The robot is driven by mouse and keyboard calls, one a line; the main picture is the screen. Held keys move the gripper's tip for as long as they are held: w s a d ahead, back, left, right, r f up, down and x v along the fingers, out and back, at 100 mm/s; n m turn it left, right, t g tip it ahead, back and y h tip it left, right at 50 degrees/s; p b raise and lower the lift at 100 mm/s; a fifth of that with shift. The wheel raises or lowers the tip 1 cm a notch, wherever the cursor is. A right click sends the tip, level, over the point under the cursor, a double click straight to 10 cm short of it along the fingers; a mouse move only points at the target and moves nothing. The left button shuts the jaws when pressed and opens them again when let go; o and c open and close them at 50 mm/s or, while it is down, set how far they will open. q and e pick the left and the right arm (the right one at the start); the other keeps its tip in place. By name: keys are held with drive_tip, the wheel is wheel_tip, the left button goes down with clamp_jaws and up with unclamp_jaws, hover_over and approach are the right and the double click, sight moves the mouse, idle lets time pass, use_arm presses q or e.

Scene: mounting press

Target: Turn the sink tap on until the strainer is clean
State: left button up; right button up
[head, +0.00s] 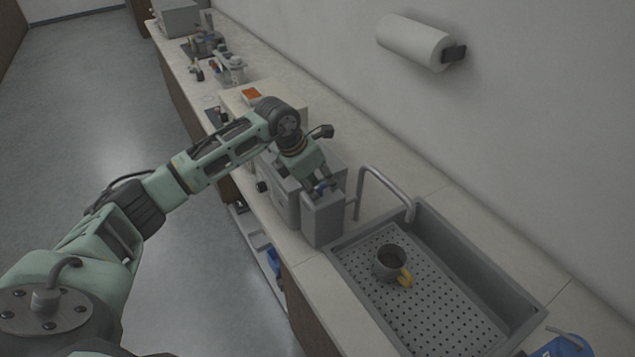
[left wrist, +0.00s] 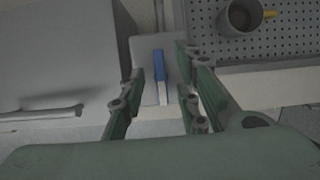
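The sink tap (head: 385,182) is a bent grey pipe over the left end of the grey sink (head: 462,246). Beside it stands a tall grey box (head: 322,222) with a blue and white lever on top; the lever shows in the left wrist view (left wrist: 160,70). My left gripper (head: 320,186) points down over the box; its fingers are apart on either side of the lever, and contact cannot be told. The strainer (head: 390,262), a grey cup with a yellow handle, stands on the sink's perforated floor, dark inside. No water stream is visible. My right gripper is out of view.
A larger grey machine (head: 286,200) stands just left of the box. A paper roll (head: 412,40) hangs on the wall. A blue object (head: 562,346) is cut off at lower right. Several small items stand farther along the counter.

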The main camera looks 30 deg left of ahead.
use_arm(q)
clamp_jaws()
drive_tip(key=shift+w+a+f+m+b, duration=0.1)
drive_tip(key=shift+m+b, duration=0.3)
drive_tip(key=shift+b, duration=0.4)
drive_tip(key=m+g+h+b, duration=0.1)
drive_tip(key=m+b, duration=0.2)
drive_tip(key=b, duration=0.1)
drive_tip(key=shift+w+m+h+b, duration=0.1)
drive_tip(key=shift+m+h+b, duration=0.2)
drive_tip(key=shift+m, duration=0.1)
drive_tip(key=m+g+b, duration=0.1)
drive_tip(key=m+b, duration=0.1)
drive_tip(key=shift+w+m, duration=0.1)
drive_tip(key=shift+m, duration=0.3)
drive_tip(key=m+g+b, duration=0.1)
drive_tip(key=m, duration=0.1)
drive_tip(key=m+b, duration=0.1)
drive_tip(key=m, duration=0.1)
drive_tip(key=shift+w+m+g+h, duration=0.1)
drive_tip(key=shift+m+g+h, duration=0.2)
drive_tip(key=shift+g+h, duration=0.1)
drive_tip(key=m, duration=0.1)
drive_tip(key=m+g, duration=0.1)
drive_tip(key=shift+r+m+b, duration=0.2)
drive_tip(key=shift+m+b, duration=0.1)
drive_tip(key=shift+b, duration=0.1)
drive_tip(key=shift+w+m+g+y, duration=0.1)
drive_tip(key=shift+m+g+y, duration=0.4)
drive_tip(key=shift+m, duration=1)
